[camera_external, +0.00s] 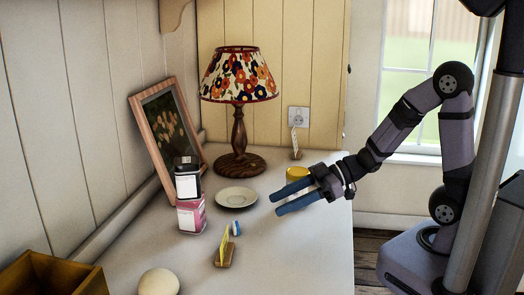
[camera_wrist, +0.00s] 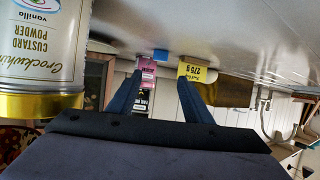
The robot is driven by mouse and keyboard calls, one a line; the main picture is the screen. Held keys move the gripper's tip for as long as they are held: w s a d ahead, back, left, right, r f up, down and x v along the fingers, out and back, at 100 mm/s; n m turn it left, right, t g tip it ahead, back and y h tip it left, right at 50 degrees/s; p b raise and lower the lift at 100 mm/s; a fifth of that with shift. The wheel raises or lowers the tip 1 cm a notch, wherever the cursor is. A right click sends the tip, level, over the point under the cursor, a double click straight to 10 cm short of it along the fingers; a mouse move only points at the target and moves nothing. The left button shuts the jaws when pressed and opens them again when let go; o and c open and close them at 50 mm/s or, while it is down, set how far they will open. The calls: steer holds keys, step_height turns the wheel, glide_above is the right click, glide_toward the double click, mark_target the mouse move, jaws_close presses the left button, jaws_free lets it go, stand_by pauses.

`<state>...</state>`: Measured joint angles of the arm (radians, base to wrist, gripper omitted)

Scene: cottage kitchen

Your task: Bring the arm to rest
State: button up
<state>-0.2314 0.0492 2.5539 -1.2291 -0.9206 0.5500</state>
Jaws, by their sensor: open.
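My gripper (camera_external: 274,205) is open, its two blue fingers apart above the white worktop, at the right of the small objects. Nothing shows between the fingers. In the wrist view, which is upside down, the open fingers (camera_wrist: 160,84) point toward a pink package (camera_wrist: 147,70) and a yellow label (camera_wrist: 197,72) some way beyond. My arm reaches in from the right, bent at its joints.
The worktop (camera_external: 310,240) holds a saucer (camera_external: 236,199), floral lamp (camera_external: 239,78), picture frame (camera_external: 170,125), pink package (camera_external: 191,217), wooden holder (camera_external: 225,257), pale ball (camera_external: 159,282) and wooden box (camera_external: 48,278). A custard tin (camera_wrist: 40,50) is close at left in the wrist view.

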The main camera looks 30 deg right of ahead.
steer(key=shift+r, duration=0.1)
